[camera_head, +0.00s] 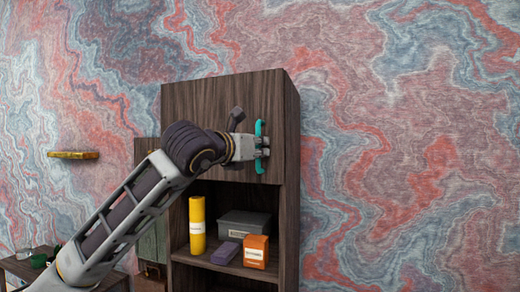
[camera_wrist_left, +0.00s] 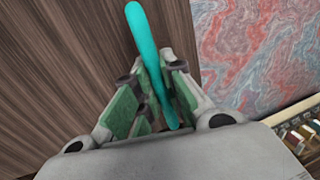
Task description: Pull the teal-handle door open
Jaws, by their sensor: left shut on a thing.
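The dark wood door (camera_head: 210,98) fills the upper part of a tall cabinet and looks closed, flush with the cabinet front. Its upright teal handle (camera_head: 259,165) is near the door's right edge. My left gripper (camera_head: 264,147) is at the handle, with its arm coming from the lower left. In the left wrist view the teal handle (camera_wrist_left: 148,45) runs between the fingers of my left gripper (camera_wrist_left: 160,85), which is shut on it. The fingers hide part of the handle. My right gripper is not in view.
Below the door an open shelf (camera_head: 222,264) holds a yellow cylinder (camera_head: 197,225), a grey box (camera_head: 243,224), a purple block (camera_head: 225,253) and an orange box (camera_head: 256,251). The wall right of the cabinet is bare.

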